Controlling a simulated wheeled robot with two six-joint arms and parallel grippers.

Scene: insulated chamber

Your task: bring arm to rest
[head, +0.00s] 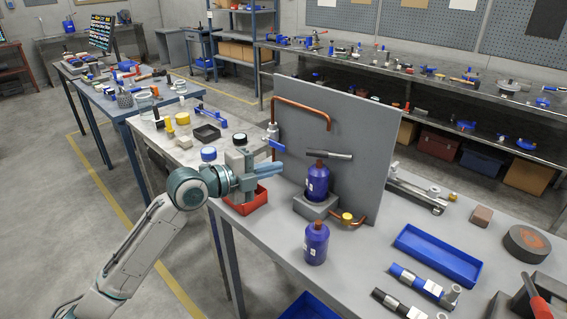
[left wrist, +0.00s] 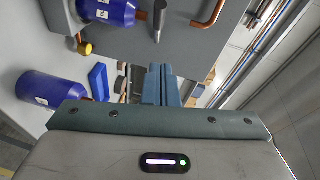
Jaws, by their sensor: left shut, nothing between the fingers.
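My left arm comes in from the lower left in the head view. Its gripper (head: 270,175) is shut and empty, held over the near-left part of the grey workbench, above a red tray (head: 246,201). In the left wrist view the shut fingers (left wrist: 161,86) point toward the upright grey panel (left wrist: 205,30). Two blue bottles stand to the right of the gripper in the head view, one (head: 317,183) on a grey block and one (head: 316,244) on the bench. My right gripper does not show.
The grey panel (head: 340,140) with copper pipe (head: 300,102) and a blue-handled valve (head: 275,145) stands close beyond the gripper. A blue tray (head: 438,254) and several tools lie to the right. Other benches (head: 200,150) stand behind; open floor (head: 70,205) is at left.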

